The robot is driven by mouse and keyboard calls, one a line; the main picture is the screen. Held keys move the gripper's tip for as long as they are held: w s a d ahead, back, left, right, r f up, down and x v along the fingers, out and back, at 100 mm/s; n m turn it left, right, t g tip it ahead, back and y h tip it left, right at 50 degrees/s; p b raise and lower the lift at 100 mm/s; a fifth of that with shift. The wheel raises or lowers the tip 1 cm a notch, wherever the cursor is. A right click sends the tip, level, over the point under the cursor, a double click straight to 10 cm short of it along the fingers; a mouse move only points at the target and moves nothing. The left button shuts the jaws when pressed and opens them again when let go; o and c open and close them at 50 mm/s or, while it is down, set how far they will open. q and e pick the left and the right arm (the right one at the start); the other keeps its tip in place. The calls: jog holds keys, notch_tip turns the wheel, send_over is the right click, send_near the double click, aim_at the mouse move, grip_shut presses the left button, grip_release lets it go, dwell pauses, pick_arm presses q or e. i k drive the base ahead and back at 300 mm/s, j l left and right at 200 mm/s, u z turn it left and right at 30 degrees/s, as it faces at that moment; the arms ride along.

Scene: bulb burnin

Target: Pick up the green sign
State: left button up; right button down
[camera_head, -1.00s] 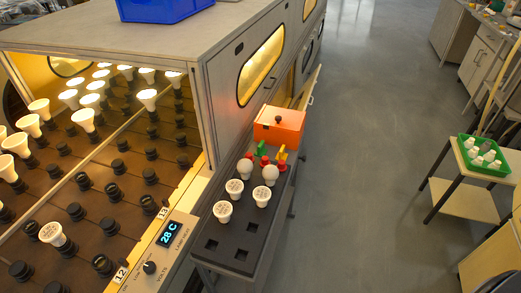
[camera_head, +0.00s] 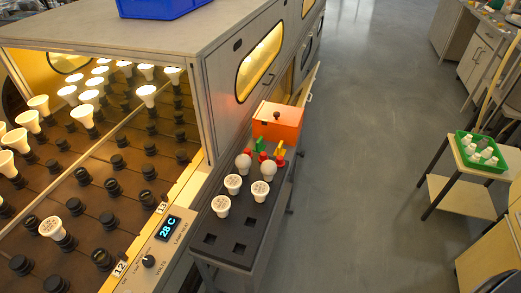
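A small green sign (camera_head: 260,145) stands on the dark narrow cart (camera_head: 217,257), just in front of the orange box (camera_head: 277,122). It is partly hidden by the white bulbs and red pieces around it. A yellow sign (camera_head: 279,147) stands close to its right. Neither of my grippers shows in the head view.
Several white bulbs (camera_head: 221,206) stand on the cart in front of the signs. The burn-in cabinet (camera_head: 226,115) with lit bulbs and sockets is at left, its control panel (camera_head: 160,245) beside the cart. Open floor (camera_head: 375,170) lies right, before a table with a green crate (camera_head: 467,164).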

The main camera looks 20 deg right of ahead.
aim_at(259, 148)
jog(key=k+u, duration=0.4)
jog(key=k+j+u, duration=0.15)
jog(key=u, duration=0.25)
jog(key=i+l+u, duration=0.1)
jog(key=l+u, duration=0.4)
jog(key=l, duration=0.3)
jog(key=l+u, duration=0.5)
jog(key=l, duration=0.25)
